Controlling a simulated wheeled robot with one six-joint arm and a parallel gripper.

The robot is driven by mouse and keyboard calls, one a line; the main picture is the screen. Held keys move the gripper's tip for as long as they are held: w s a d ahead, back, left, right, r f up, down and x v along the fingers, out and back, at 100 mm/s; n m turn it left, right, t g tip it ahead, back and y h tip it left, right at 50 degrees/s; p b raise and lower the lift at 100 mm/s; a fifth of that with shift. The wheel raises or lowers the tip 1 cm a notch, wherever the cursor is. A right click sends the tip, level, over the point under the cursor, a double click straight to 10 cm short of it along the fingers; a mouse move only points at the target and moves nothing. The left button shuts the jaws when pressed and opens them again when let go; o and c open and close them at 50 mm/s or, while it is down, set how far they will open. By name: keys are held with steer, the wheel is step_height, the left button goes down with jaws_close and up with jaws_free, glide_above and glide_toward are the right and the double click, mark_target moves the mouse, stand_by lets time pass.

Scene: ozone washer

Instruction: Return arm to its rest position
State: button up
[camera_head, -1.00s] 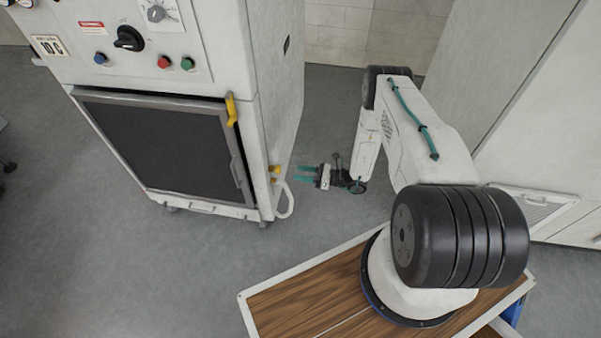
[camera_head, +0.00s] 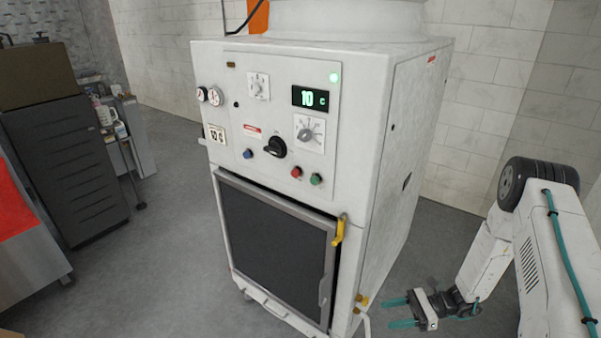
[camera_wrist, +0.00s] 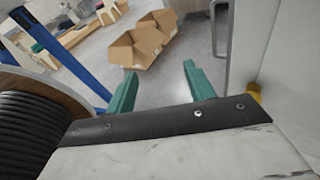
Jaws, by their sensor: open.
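My gripper (camera_head: 396,312) is at the lower right in the head view, to the right of the washer's lower front corner. Its two teal fingers are apart and empty. My arm bends down to it from the right edge of the picture. In the wrist view my gripper (camera_wrist: 158,85) also shows two spread fingers with nothing between them. The white ozone washer (camera_head: 400,170) stands in the middle of the head view. Its dark front door (camera_head: 275,245) looks closed, with a yellow handle (camera_head: 339,230) at its upper right corner. The display (camera_head: 310,97) reads 10 C.
Open cardboard boxes (camera_wrist: 140,45) lie on the floor beyond the fingers in the wrist view. A blue post (camera_wrist: 62,55) is at the left there. A dark drawer cabinet (camera_head: 65,165) stands at the left in the head view. Grey floor (camera_head: 150,270) is clear between it and the washer.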

steer(key=s+r+n+g+h, duration=0.35)
steer(key=r+n, duration=0.25)
steer(key=r, duration=0.7)
steer(key=s+r+n+g+h, duration=0.2)
steer(key=s+r+n+h, duration=0.3)
steer(key=r, duration=0.8)
steer(key=s+r+n+t+h, duration=0.7)
steer(key=s+r, duration=0.9)
steer(key=r, duration=0.3)
steer(key=shift+a+r+n, duration=0.2)
steer(key=shift+r+n, duration=0.2)
steer(key=shift+n, duration=0.1)
